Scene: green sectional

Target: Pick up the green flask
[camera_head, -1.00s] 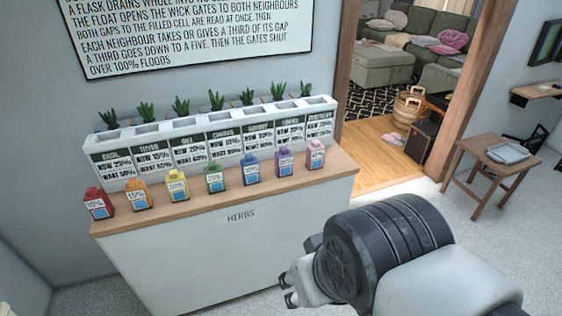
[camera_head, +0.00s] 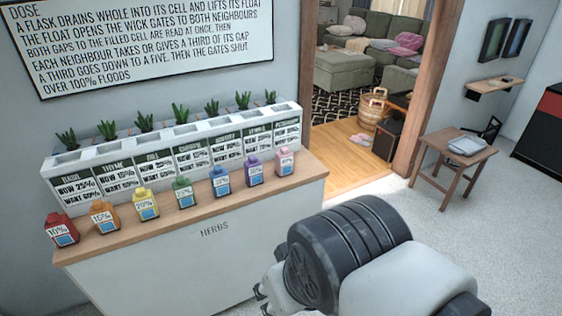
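The green flask (camera_head: 184,193) stands upright on the front edge of the wooden counter top, in the middle of a row of coloured flasks. The yellow flask (camera_head: 146,204) is to its left and the blue flask (camera_head: 220,182) to its right. Its label is too small to read surely. My gripper (camera_head: 262,297) is at the lower middle of the picture, in front of the counter and apart from the flasks. Its fingers are small and partly hidden by the wrist, so I cannot tell how far they are open.
Red (camera_head: 61,229), orange (camera_head: 104,216), purple (camera_head: 254,170) and pink (camera_head: 285,162) flasks share the counter (camera_head: 298,189). A white planter (camera_head: 181,139) with herbs stands close behind them. A small wooden table (camera_head: 453,157) stands at right, with open floor around it.

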